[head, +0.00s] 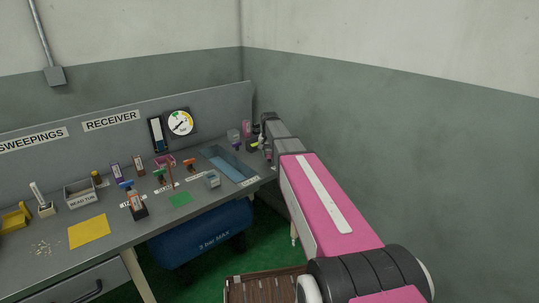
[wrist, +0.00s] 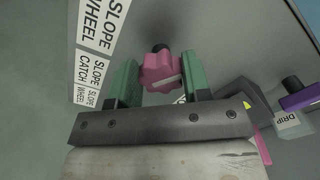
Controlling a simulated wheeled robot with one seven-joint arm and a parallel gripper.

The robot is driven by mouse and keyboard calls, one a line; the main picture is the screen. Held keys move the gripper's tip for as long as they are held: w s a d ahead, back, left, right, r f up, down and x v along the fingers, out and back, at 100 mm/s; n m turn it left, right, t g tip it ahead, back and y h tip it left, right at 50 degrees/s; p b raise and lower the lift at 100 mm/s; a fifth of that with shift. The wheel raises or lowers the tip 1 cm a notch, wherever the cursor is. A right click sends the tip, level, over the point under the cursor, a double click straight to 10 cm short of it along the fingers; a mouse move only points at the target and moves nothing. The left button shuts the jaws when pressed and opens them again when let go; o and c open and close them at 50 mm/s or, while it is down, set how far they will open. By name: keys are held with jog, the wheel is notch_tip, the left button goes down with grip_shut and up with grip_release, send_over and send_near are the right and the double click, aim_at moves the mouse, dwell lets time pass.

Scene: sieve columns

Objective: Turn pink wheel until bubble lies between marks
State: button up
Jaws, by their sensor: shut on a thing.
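In the wrist view the pink wheel (wrist: 161,71), a lobed knob with a pale mark on its face, sits between the two green fingers of my gripper (wrist: 158,76). The fingers are shut on it from both sides. In the head view my gripper (head: 265,139) is at the far right end of the bench, and I cannot make out the wheel there. A small yellow-green patch (wrist: 247,104) shows on a dark block right of the fingers in the wrist view. I cannot tell whether it is the bubble vial. No bubble or marks can be read in either view.
Labels reading SLOPE WHEEL and SLOPE CATCH (wrist: 90,83) are left of the fingers.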

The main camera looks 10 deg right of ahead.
aim_at(268, 154)
jog(key=m, duration=0.4)
jog(key=shift+a+m, duration=0.1)
jog(key=shift+m, duration=0.2)
jog(key=shift+w+a+m, duration=0.1)
jog(key=shift+w+m, duration=0.05)
jog(key=shift+m, duration=1.75)
jog(key=o, duration=0.9)
notch_tip(268, 154, up, 11)
jog(key=shift+f, duration=0.1)
